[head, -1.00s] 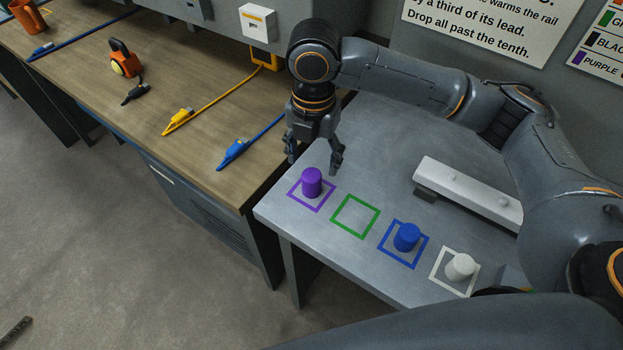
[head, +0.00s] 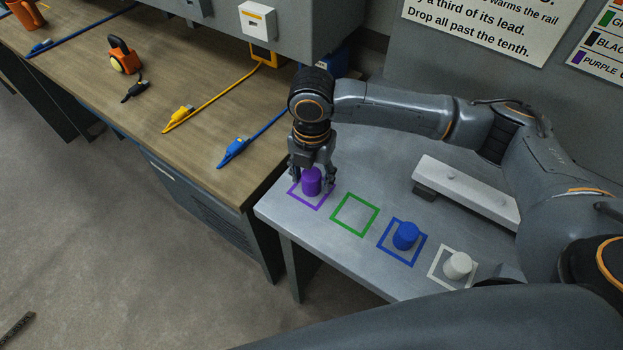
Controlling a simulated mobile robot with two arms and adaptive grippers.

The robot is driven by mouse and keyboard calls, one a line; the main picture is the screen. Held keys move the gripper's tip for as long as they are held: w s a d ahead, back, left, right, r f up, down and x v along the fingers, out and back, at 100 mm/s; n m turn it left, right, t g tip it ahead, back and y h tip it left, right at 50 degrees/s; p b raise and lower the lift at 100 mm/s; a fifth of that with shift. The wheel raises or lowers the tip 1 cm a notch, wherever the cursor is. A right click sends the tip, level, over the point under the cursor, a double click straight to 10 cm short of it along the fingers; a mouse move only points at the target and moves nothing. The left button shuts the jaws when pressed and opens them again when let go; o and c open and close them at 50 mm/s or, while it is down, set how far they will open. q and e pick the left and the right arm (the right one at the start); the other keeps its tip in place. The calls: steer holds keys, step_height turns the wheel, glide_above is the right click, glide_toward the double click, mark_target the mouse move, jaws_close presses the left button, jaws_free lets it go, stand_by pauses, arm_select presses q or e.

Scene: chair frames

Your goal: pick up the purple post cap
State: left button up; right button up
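The purple post cap (head: 312,183) is a short upright cylinder standing inside a purple square outline (head: 307,205) near the left edge of the grey table. My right gripper (head: 313,181) is lowered over it from above. Its fingers are spread, one to the left and one to the right of the cap. A small gap shows between the cap and the right finger; contact on the left is hard to tell. The cap's top edge is close beneath the gripper's palm. My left gripper is not in view.
On the grey table (head: 345,265), a green outline (head: 355,214) is empty. A blue cap (head: 405,235) and a white cap (head: 457,265) stand in their own outlines. A white bar (head: 467,190) lies behind them. A wooden bench (head: 75,75) with cables adjoins on the left.

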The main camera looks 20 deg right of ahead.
steer(key=c, duration=0.8)
steer(key=shift+r, duration=0.1)
